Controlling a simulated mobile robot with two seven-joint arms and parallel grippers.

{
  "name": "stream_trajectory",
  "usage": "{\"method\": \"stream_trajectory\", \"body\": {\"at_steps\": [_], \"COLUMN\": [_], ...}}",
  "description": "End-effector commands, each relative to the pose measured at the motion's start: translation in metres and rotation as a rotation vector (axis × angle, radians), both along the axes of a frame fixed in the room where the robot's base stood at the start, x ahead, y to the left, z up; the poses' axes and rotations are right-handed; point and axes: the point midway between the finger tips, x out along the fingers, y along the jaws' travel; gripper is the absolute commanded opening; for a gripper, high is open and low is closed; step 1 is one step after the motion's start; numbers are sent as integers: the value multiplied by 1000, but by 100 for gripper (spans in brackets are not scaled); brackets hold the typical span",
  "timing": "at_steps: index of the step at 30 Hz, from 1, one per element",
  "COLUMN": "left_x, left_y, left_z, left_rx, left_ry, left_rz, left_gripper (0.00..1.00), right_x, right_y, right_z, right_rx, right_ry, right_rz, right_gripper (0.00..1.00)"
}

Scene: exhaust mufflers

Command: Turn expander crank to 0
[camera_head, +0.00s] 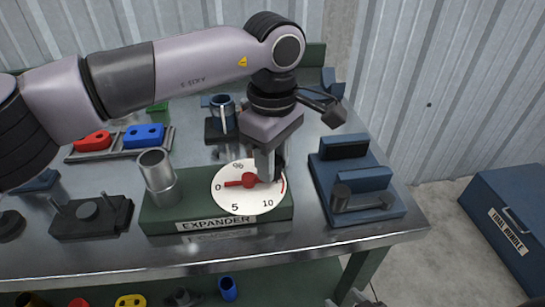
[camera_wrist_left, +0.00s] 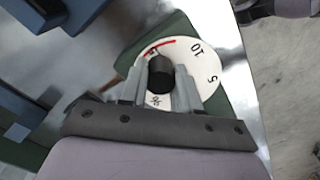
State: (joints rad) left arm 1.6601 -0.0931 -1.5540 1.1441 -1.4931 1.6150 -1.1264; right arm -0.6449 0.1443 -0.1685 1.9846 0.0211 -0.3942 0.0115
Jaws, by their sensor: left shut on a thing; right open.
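The expander (camera_head: 165,222) is a green block with an EXPANDER label near the front of the table. Its white dial (camera_head: 237,203) shows 0 at the left, 5 at the bottom and 10 at the lower right. The red crank (camera_head: 249,181) lies across the dial, with its thin left end beside the 0. My left gripper (camera_head: 268,168) is over the right part of the dial, pointing down. In the left wrist view its fingers are shut on the black crank knob (camera_wrist_left: 160,75). In the head view the gripper mostly hides the knob.
A grey metal tube (camera_head: 158,175) stands on the expander's left end. A blue fixture (camera_head: 358,185) sits close to its right. A black fixture (camera_head: 90,215) lies to the left. A tray with red and blue parts (camera_head: 120,143) is behind. A blue bin (camera_head: 515,225) stands at right.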

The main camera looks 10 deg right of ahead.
Motion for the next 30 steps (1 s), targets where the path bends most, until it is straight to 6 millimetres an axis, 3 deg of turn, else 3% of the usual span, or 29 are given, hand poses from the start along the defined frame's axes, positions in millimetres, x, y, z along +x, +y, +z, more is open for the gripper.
{"method": "stream_trajectory", "body": {"at_steps": [11, 12, 14, 23, 30], "left_x": [0, 0, 0, 0, 0], "left_y": [-1, -1, -1, 0, -1], "left_z": [2, 2, 2, 2, 32], "left_rx": [-1, -1, -1, -1, -2], "left_ry": [-1, -1, -1, -1, -5], "left_rz": [-8, -8, -8, -6, -7], "left_gripper": [1, 38, 57, 57, 57], "right_x": [0, 0, 0, 0, 1], "right_y": [1, 1, 1, 1, 0], "right_z": [1, 1, 1, 1, 0], "right_rx": [0, 0, 0, 0, 0], "right_ry": [-1, -1, -1, -1, -1], "right_rz": [1, 1, 1, 1, 1], "right_gripper": [57, 57, 57, 57, 57]}}
